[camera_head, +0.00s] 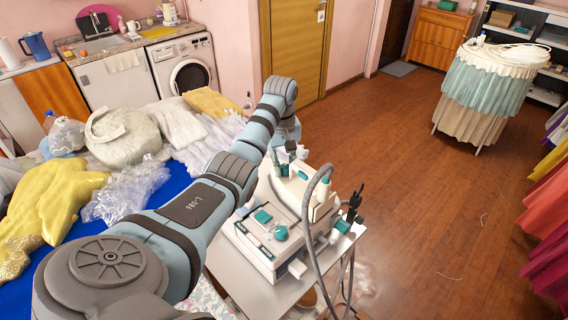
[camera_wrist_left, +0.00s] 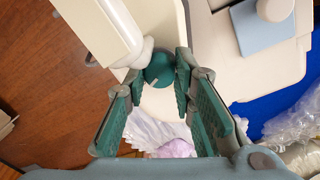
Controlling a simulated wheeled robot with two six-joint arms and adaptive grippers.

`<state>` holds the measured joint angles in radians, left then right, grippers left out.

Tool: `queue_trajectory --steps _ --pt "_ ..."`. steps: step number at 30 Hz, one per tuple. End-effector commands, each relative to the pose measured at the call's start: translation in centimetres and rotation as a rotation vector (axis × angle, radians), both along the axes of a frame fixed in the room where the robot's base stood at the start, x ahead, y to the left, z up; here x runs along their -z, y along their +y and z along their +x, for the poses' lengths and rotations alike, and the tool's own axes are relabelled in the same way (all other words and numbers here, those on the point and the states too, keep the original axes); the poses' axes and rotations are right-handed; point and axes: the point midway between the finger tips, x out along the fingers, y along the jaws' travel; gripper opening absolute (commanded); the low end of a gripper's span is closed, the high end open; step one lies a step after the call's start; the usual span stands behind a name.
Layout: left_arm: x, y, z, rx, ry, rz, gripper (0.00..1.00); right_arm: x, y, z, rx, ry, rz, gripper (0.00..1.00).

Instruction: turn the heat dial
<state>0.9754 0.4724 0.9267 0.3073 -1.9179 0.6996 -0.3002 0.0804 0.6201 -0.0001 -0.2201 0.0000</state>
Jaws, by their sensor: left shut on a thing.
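The dial (camera_wrist_left: 159,70) is a round teal knob with a pale pointer mark, at the end of a cream-coloured machine in the left wrist view. My left gripper (camera_wrist_left: 160,78) is shut on this dial, its green-padded fingers on either side of it. In the head view my left gripper (camera_head: 289,160) is at the far end of the white pressing unit (camera_head: 262,238). I cannot make out the gripped dial there. Another round teal knob (camera_head: 281,233) shows on the unit's near part. My right gripper is not in view.
A grey hose (camera_head: 308,205) arches over the unit's right side. A black forked object (camera_head: 354,203) stands beside it. Clothes and clear plastic (camera_head: 122,190) cover the blue table at left. A draped round table (camera_head: 487,85) stands at the far right, with open wooden floor between.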

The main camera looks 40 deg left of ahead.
Motion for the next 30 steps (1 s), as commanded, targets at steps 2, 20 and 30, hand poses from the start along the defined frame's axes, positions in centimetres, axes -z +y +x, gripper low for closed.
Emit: queue_trajectory --steps 2,20,30 --pt "0.08 -0.05 -0.02 0.010 0.001 -0.001 0.00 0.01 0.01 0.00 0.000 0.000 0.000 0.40" --pt "0.05 -0.04 0.00 0.016 0.001 -0.001 0.44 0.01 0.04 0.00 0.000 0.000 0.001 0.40" --pt "0.02 -0.01 0.00 0.014 0.000 0.000 0.44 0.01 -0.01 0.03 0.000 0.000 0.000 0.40"
